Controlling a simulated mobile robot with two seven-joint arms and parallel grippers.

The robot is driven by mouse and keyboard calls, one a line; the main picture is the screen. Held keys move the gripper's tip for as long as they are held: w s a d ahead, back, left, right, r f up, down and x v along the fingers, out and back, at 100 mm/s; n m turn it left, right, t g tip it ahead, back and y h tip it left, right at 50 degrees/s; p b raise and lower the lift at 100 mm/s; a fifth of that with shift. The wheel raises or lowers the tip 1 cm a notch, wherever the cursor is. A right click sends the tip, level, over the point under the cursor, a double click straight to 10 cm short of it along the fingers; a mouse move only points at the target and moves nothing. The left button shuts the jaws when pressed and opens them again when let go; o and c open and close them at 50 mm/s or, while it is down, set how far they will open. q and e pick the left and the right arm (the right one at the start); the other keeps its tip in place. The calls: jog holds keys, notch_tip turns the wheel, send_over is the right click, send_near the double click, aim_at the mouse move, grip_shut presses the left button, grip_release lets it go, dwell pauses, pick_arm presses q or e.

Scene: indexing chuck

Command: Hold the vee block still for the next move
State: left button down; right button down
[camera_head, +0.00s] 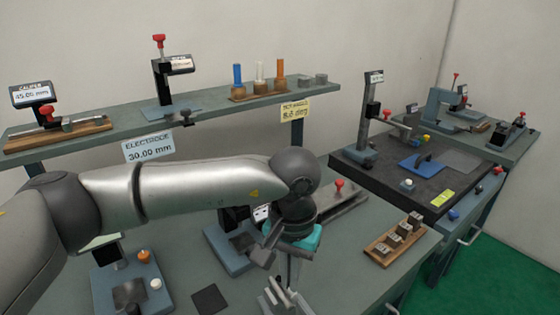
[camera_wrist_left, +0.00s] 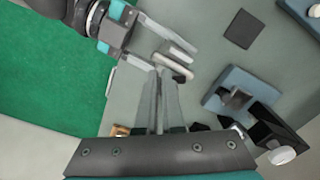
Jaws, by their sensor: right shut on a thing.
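A small pale grey block, which I take for the vee block (camera_wrist_left: 174,67), is at the tips of my right gripper (camera_wrist_left: 172,56), in the left wrist view. That gripper comes in from the top left and is shut on the block above the bench. My left gripper (camera_wrist_left: 162,80) points at the block; its fingertips are close together and beside it. Whether they touch it, or are open or shut, I cannot tell. In the head view my left gripper (camera_head: 264,254) is over the bench front, and pale fingers (camera_head: 279,292) show below it. The block is not clear there.
The bench (camera_head: 345,265) carries a blue fixture (camera_head: 228,250), a black square pad (camera_head: 209,300) and a wooden tray (camera_head: 380,256) with several grey blocks. A shelf (camera_head: 215,104) with gauges runs behind. A dark table (camera_head: 350,168) stands at right.

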pick_arm(q)
jog(key=shift+w+d+r, duration=0.1)
jog(key=shift+d+r, duration=0.05)
jog(key=shift+d, duration=0.05)
dwell(0.3)
jog(key=shift+s, duration=0.35)
notch_tip(320, 180, up, 6)
jog(key=shift+s+f, duration=0.1)
jog(key=shift+a, duration=0.1)
dwell(0.3)
jog(key=shift+a+f+n, duration=0.15)
jog(key=shift+f+n, duration=0.85)
jog(key=shift+a+f+n, duration=0.2)
jog(key=shift+f+n, duration=0.8)
jog(key=shift+a+f+n, duration=0.15)
jog(key=shift+f+n, duration=0.85)
jog(key=shift+w+d, duration=0.1)
jog(key=shift+w, duration=0.45)
